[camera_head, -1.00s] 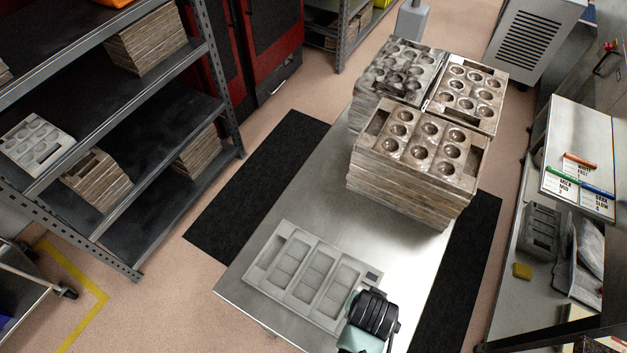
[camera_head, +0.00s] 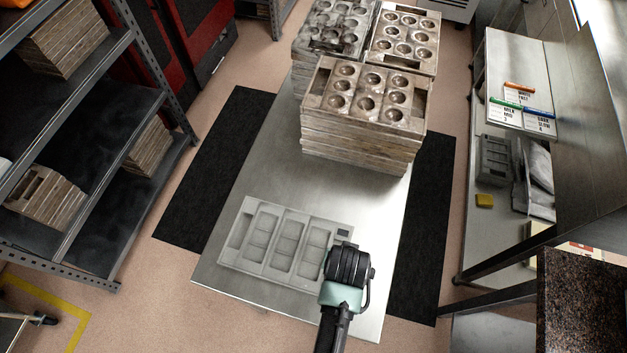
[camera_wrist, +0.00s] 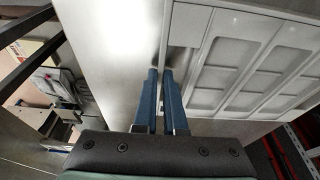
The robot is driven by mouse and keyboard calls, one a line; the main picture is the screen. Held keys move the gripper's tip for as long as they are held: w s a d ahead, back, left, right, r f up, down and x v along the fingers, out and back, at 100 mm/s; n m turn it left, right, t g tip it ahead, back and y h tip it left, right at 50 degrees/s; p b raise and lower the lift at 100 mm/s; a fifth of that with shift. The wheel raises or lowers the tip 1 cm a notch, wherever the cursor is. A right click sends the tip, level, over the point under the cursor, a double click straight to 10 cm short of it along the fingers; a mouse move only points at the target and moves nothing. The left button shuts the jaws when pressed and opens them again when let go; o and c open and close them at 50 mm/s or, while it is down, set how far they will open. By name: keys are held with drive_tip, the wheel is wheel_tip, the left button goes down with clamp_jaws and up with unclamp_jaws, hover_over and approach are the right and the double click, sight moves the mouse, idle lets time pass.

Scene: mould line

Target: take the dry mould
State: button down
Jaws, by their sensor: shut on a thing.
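A pale grey mould (camera_head: 270,262) with long bar-shaped cavities is over the near end of the steel table (camera_head: 350,205). I cannot tell whether it rests on the table or is slightly raised. It also fills the right of the wrist view (camera_wrist: 245,60). My gripper (camera_wrist: 163,78) is shut on the mould's edge, at its right side in the head view. The fingertips are partly hidden there by my wrist. A small dark label is on the mould near my gripper.
Stacks of brownish moulds with round cavities (camera_head: 365,95) stand on the table's far half. Shelves with more stacks (camera_head: 45,195) are at the left. A bench with coloured markers (camera_head: 520,105) is at the right. Bare table lies between the mould and the stacks.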

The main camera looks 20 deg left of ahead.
wheel_tip(320, 180, up, 14)
drive_tip(key=p, duration=0.4)
idle(0.4)
